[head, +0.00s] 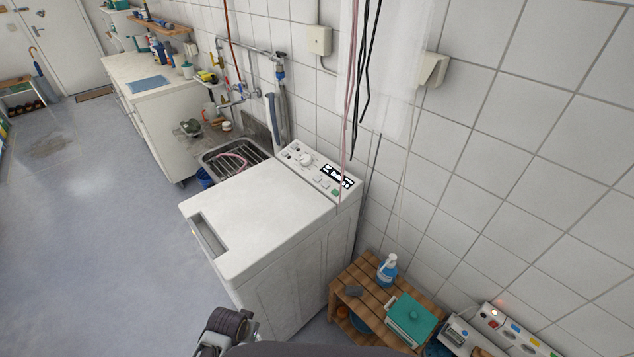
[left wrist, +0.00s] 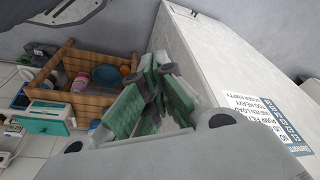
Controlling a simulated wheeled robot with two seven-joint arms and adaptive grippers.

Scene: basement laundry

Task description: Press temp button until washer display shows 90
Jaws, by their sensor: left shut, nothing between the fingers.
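The white washer (head: 257,216) stands against the tiled wall in the head view, its lid closed. Its control panel (head: 312,166) runs along the back, with a knob, several small buttons and a green button (head: 335,192). The dark display (head: 338,176) shows white marks too small to read. I cannot tell which button is temp. In the left wrist view, my left gripper (left wrist: 153,80), with green pads, is shut and empty beside the washer's side wall (left wrist: 205,65). The panel is outside that view. My right gripper is not in view.
A wooden slatted stand (head: 358,311) with a blue bottle (head: 387,269) and a teal-lidded box (head: 411,318) is right of the washer. Wires (head: 356,95) hang over the panel's right end. A sink (head: 235,157) adjoins the washer's left. Open floor lies left.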

